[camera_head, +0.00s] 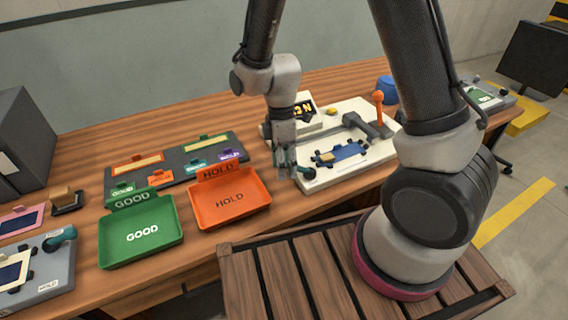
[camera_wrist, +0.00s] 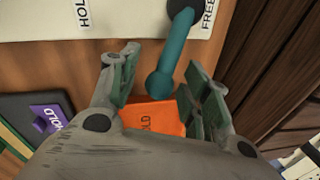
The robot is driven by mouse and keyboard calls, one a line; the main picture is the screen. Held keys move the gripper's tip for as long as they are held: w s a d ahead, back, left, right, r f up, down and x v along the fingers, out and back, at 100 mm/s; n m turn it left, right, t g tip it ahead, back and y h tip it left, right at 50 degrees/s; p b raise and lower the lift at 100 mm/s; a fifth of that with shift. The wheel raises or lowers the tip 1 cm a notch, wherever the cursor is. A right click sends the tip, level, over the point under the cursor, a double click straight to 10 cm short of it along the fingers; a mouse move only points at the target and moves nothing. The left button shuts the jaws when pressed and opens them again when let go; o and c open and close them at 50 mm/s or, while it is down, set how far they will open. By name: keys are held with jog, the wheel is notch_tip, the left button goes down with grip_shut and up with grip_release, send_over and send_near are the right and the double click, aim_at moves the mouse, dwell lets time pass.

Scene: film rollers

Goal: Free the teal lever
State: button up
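The teal lever (camera_wrist: 174,54) is in the wrist view, with a dark round pivot at the edge of a cream panel (camera_wrist: 125,20). "HOL…" is printed on the panel left of the lever and "FREE" beside the pivot on the right. The lever's rounded tip points toward my gripper, out past the panel edge. My gripper (camera_wrist: 162,62) is open, one finger on each side of the lever; I see gaps on both sides. In the head view my gripper (camera_head: 286,162) hangs at the left front corner of the cream station (camera_head: 335,178) and mostly hides the lever.
An orange HOLD tray (camera_head: 230,203) and a green GOOD tray (camera_head: 140,240) lie left of my gripper. A dark rack (camera_head: 175,172) stands behind them. The station bears a blue film piece (camera_head: 347,152) and an orange-knobbed lever (camera_head: 379,108). Another teal lever (camera_head: 62,236) is at far left.

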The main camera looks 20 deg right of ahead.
notch_tip(320, 180, up, 12)
jog(key=w, duration=0.2)
jog(key=shift+w, duration=0.2)
jog(key=shift+f, duration=0.1)
notch_tip(320, 180, up, 5)
jog(key=m, duration=1)
send_over(311, 172)
jog(key=s+d+r+m+t, duration=0.6)
jog(key=s+d+r, duration=0.3)
jog(key=d+r, duration=0.2)
jog(key=shift+s+d+r+m+t, duration=0.3)
jog(key=shift+d+m, duration=0.5)
jog(key=shift+d, duration=0.35)
